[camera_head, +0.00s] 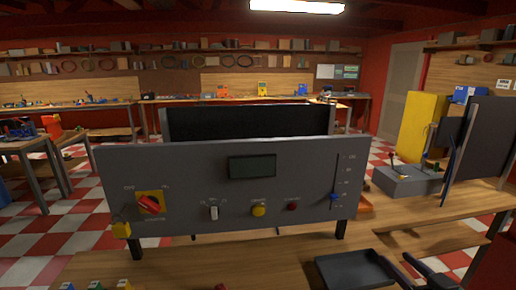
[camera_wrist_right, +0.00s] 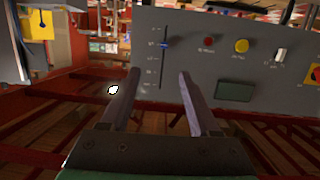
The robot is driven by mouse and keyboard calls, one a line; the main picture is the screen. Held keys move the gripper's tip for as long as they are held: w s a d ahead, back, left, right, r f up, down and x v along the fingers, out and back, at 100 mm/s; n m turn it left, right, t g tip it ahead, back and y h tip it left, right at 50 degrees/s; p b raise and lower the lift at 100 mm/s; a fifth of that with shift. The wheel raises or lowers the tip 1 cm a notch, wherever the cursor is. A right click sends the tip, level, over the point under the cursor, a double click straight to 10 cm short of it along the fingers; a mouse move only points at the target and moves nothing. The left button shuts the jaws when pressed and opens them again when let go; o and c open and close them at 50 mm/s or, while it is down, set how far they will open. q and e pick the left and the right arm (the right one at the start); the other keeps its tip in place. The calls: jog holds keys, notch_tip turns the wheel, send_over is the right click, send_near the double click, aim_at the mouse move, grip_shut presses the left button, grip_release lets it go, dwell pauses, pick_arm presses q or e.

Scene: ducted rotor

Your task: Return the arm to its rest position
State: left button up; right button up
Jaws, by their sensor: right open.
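A grey control panel (camera_head: 230,195) stands upright on the wooden bench. It has a dark screen (camera_head: 252,166), a red rotary switch (camera_head: 149,203) on a yellow plate, a toggle, a yellow button, a red button and a blue-knobbed slider (camera_head: 334,197). My right gripper (camera_head: 420,265) is low at the right, in front of the panel. In the right wrist view, its fingers (camera_wrist_right: 158,74) are apart with nothing between them, and the panel (camera_wrist_right: 225,60) appears upside down behind them, apart from the fingertips. My left gripper is not in view.
A black tray (camera_head: 355,271) lies on the bench (camera_head: 235,262) beside my right gripper. A yellow padlock (camera_head: 121,230) is at the panel's lower left corner. A grey box with levers (camera_head: 408,181) and a dark upright panel (camera_head: 482,150) stand at the right.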

jog(key=s+a+f+g, duration=0.3)
jog(key=s+f+g, duration=0.15)
jog(key=f, duration=0.25)
jog(key=s+a+f+n+g+h, duration=0.1)
jog(key=s+a+f+g, duration=0.25)
jog(key=s+f, duration=0.3)
jog(key=s+a+f+g, duration=0.2)
jog(key=s+f+g, duration=0.2)
jog(key=f, duration=0.4)
notch_tip(320, 180, down, 28)
jog(key=s+g+b, duration=0.1)
jog(key=s+b, duration=0.2)
jog(key=b, duration=0.2)
pick_arm(q)
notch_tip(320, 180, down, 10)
jog(key=b, duration=0.5)
pick_arm(e)
jog(key=s+d+f+g, duration=0.1)
jog(key=s+d+f, duration=0.2)
jog(key=s+f, duration=1.3)
notch_tip(320, 180, down, 4)
jog(key=shift+s+r+g, duration=0.1)
jog(key=shift+s+g, duration=0.2)
jog(key=shift+s, duration=0.1)
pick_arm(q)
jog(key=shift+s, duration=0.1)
